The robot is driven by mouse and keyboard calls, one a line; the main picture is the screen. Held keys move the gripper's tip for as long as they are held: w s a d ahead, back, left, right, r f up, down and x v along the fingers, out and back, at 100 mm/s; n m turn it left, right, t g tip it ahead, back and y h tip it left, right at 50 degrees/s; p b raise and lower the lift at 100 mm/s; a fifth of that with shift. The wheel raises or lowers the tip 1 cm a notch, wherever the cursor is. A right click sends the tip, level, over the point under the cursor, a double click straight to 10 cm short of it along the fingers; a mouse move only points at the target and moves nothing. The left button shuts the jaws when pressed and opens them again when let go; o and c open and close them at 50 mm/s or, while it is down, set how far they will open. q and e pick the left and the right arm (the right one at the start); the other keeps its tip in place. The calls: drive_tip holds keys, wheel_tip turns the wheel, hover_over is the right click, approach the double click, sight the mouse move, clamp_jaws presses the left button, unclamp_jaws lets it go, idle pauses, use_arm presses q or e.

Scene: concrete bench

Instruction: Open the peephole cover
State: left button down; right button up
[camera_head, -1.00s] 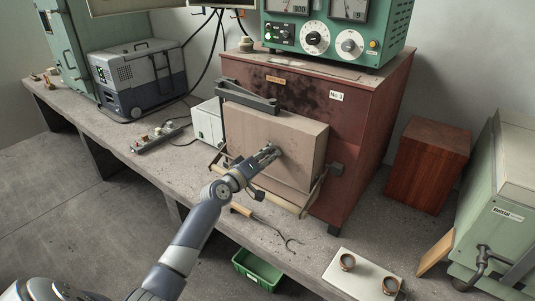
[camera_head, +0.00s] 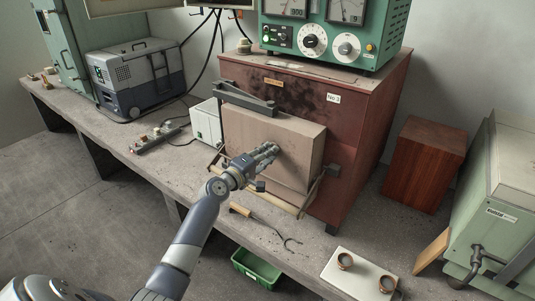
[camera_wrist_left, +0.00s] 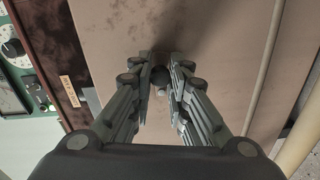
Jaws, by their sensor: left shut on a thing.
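The furnace door (camera_head: 298,139) is a tan block on the front of the red-brown furnace (camera_head: 350,107). The peephole cover is mostly hidden by my fingers in the head view. In the left wrist view a small dark round piece (camera_wrist_left: 160,76), which looks like its knob, sits between the fingertips against the tan door face. My left gripper (camera_head: 272,151) is shut on this piece at the middle of the door; it also shows in the left wrist view (camera_wrist_left: 161,68). Whether the peephole is uncovered cannot be told. My right gripper is not in view.
A handle bar (camera_head: 285,207) runs along the door's lower front. A hooked tool (camera_head: 265,226) lies on the bench below. A white plate (camera_head: 359,273) with two copper-coloured rings is at the front right, and a green bin (camera_head: 257,269) is below the bench.

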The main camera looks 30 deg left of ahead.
use_arm(q)
drive_tip(key=c, duration=1.5)
unclamp_jaws()
drive_tip(key=s, duration=0.8)
drive_tip(key=s+a, duration=0.1)
drive_tip(key=s, duration=0.3)
drive_tip(key=shift+r, duration=0.3)
